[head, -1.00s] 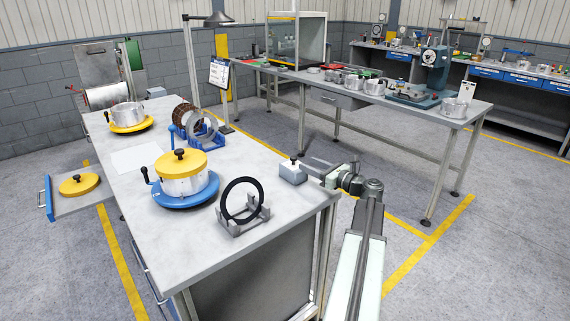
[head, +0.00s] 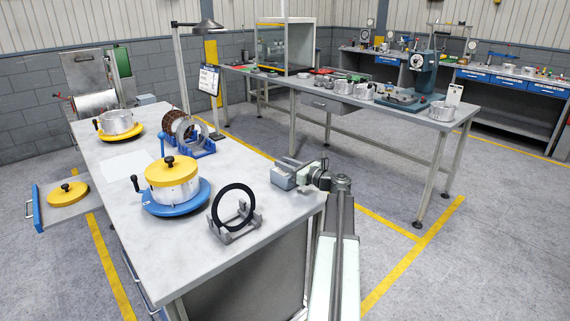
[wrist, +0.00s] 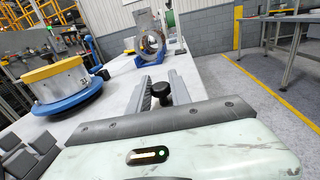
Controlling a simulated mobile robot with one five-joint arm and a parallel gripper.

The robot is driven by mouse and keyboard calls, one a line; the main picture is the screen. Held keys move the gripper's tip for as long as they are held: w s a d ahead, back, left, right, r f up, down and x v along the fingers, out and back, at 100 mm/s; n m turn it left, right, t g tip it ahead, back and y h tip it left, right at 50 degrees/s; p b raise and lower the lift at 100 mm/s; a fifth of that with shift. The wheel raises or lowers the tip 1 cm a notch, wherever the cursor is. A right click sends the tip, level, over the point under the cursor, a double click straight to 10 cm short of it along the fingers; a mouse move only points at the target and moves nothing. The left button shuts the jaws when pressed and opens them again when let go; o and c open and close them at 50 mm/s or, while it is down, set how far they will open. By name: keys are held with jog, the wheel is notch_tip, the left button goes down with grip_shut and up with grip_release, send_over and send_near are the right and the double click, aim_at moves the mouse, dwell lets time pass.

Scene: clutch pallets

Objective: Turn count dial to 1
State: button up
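A small grey box (head: 281,178) stands on the near workbench at its right edge, and I take it for the count dial's housing. In the wrist view a black knob (wrist: 160,92) shows between my fingers. No number or marking can be read on it. My gripper (head: 290,164) is at the box in the head view and hides most of its top. In the wrist view my gripper (wrist: 162,84) is open, with one finger on each side of the knob and a visible gap. I cannot tell whether the fingertips reach past the knob.
On the near workbench (head: 235,250) a black ring (head: 216,216) stands in a grey cradle. A yellow-lidded drum (head: 171,186) sits on a blue turntable (head: 163,208). A blue stand (head: 200,152) holds a metal ring farther back. A second bench (head: 398,122) stands beyond a clear aisle.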

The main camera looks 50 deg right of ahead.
grip_shut()
jog(key=shift+a+m+h, duration=0.15)
jog(key=shift+m+h, duration=0.35)
jog(key=shift+h, duration=0.3)
jog(key=shift+a+m+h, duration=0.15)
jog(key=shift+m+h, duration=0.35)
jog(key=shift+h, duration=0.3)
jog(key=shift+d+m+g+h, duration=0.15)
jog(key=shift+m+g+h, duration=0.1)
jog(key=shift+m+h, duration=0.6)
jog(key=shift+d+m+g+h, duration=0.2)
jog(key=shift+m+h, duration=0.25)
jog(key=shift+h, duration=0.7)
jog(key=o, duration=0.7)
grip_release()
